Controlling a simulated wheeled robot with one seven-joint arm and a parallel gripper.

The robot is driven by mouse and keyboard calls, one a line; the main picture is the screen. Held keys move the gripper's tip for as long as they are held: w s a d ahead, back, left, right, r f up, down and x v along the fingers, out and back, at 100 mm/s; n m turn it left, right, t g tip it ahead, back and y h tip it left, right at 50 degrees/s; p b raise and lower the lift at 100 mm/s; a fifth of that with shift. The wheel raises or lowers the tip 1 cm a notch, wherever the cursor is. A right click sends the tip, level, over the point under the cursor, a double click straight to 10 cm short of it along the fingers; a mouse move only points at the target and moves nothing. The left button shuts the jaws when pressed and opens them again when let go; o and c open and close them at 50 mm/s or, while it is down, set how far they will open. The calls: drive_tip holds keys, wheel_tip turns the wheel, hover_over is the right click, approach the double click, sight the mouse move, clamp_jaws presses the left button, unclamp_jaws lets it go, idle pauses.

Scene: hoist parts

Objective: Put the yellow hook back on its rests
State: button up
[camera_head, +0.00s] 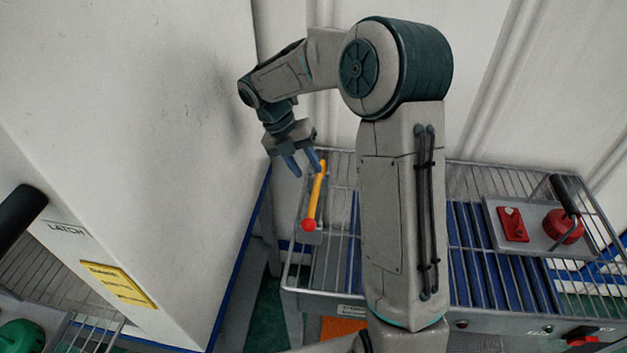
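The yellow hook (316,197) is a thin yellow bar with a red ball at its lower end. It lies slanted over the left part of the wire rack, its red ball over a small grey plate (311,237). My gripper (303,168) is above the rack at the hook's upper end, with its two blue fingers apart and pointing down. Its right finger overlaps or lies very close to the hook's top; I cannot tell whether they touch. I see nothing held between the fingers. The rests cannot be made out clearly.
The wire rack (333,277) has raised rails and blue slats (470,250). A grey panel with a red plate (512,224) and a red knob (563,226) stands at right. A white cabinet (140,130) with a yellow label fills the left. A green knob (22,336) is at lower left.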

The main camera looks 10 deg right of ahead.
drive_tip(key=v, duration=0.6)
drive_tip(key=s+d+r+m+t, duration=0.1)
drive_tip(key=s+r+m, duration=0.2)
drive_tip(key=s+m, duration=0.4)
drive_tip(key=s+d+m+t+y, duration=0.3)
drive_tip(key=s+m, duration=1.4)
drive_tip(key=m, duration=0.7)
drive_tip(key=shift+d+f+t+y, duration=0.2)
drive_tip(key=shift+f+t+y, duration=0.15)
drive_tip(key=shift+t+y, duration=0.5)
